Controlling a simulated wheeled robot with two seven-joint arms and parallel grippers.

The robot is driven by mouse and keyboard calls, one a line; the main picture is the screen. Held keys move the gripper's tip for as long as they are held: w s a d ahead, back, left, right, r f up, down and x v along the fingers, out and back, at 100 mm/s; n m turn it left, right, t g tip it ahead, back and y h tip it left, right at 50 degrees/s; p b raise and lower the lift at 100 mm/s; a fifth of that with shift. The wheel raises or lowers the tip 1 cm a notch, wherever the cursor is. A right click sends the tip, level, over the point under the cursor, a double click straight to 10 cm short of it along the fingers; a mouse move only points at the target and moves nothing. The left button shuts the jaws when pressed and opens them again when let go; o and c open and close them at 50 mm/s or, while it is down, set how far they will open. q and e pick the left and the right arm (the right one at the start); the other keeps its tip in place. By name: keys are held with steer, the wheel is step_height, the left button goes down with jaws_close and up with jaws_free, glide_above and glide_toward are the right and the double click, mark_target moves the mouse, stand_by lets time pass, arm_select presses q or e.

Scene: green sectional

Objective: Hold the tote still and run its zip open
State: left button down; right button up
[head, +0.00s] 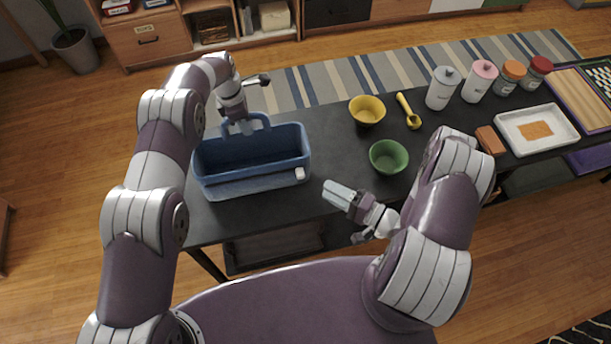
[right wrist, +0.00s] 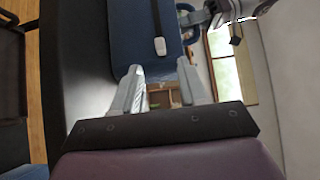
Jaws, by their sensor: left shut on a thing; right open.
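The blue tote (head: 300,140) stands upright at the left end of the dark table. Its top shows a sunken darker blue area. My left gripper (head: 243,128) is shut on the tote's far handle (head: 262,121). A small white zip pull (head: 300,174) sits at the tote's right front corner. In the right wrist view the zip pull (right wrist: 160,47) hangs at the end of a dark zip line (right wrist: 156,18). My right gripper (head: 338,193) is open and empty, right of the tote and apart from the pull. Its fingers (right wrist: 160,82) point toward the tote.
A green bowl (head: 389,157), a yellow bowl (head: 367,111) and a yellow scoop (head: 408,112) lie right of the tote. Canisters (head: 442,88), jars and a white tray (head: 536,129) stand farther right. Bare table (head: 335,140) lies between tote and bowls.

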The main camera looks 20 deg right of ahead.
mark_target(300, 173)
steer(key=x, duration=0.8)
steer(key=shift+w+a, duration=0.2)
steer(key=shift+w, duration=0.15)
jaws_close()
